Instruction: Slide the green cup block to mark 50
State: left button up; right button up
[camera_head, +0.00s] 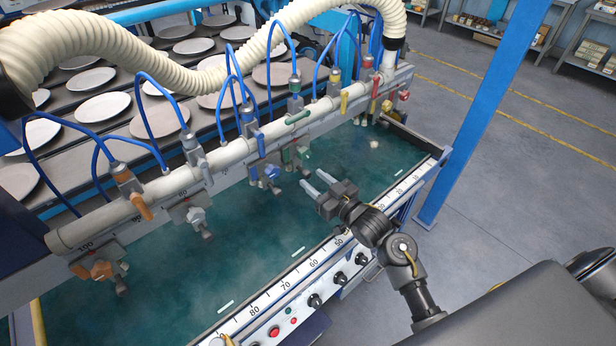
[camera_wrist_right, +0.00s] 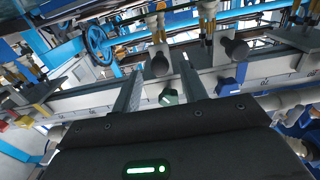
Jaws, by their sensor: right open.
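The green cup block (camera_head: 301,154) hangs on the rail under the long pipe, in the middle of the head view, just right of the blue block (camera_head: 271,173). My right gripper (camera_head: 317,182) is open and empty, in front of and slightly below the green block, its two fingers pointing at the rail. In the right wrist view, a green knob (camera_wrist_right: 168,97) shows between the spread fingers (camera_wrist_right: 165,82), which appear not to grip it. The number on the rail behind the green block cannot be read. The front scale (camera_head: 314,262) carries numbered marks, 50 among them. My left gripper is not in view.
A grey block (camera_head: 196,214) and an orange block (camera_head: 99,269) hang further left on the rail. Yellow (camera_head: 344,101) and red (camera_head: 376,88) handles stand to the right. Blue hoses loop above the pipe. The green bed (camera_head: 250,245) below is mostly clear.

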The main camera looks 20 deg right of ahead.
jog(key=b+v, duration=0.1)
jog(key=v, duration=0.6)
dwell(0.3)
